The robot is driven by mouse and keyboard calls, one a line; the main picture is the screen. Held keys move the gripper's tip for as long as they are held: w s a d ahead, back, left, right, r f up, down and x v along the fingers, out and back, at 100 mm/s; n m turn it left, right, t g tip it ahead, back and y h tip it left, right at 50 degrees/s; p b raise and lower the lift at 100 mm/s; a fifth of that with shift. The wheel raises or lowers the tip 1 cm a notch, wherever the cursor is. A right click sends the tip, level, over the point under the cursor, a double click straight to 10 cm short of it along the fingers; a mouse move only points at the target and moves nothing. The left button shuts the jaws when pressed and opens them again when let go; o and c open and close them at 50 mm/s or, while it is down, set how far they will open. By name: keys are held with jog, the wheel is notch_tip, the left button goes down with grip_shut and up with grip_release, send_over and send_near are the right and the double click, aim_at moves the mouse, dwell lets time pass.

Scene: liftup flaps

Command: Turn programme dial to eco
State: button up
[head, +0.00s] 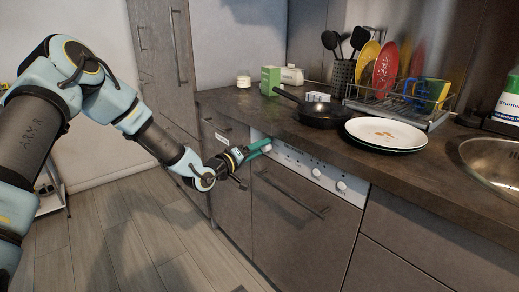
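The dishwasher's white control panel (305,168) runs under the counter edge, above a brown door. Two round white dials, one (316,172) and another (341,186), show on its right part. My gripper (262,149), with green fingers, is at the panel's left end. A small pale knob-like part (267,148) shows at the fingertips. I cannot tell whether the fingers grip it or only sit around it. The dial markings are too small to read, and the fingers hide part of the panel's left end.
A door handle (290,196) sticks out below the panel. On the counter (225,99) stand a black pan (323,114), white plates (386,134), a green carton (270,80) and a dish rack (440,116). A sink (490,155) is at right.

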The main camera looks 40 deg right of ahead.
grip_shut()
jog(key=shift+f, duration=0.1)
dwell(0.4)
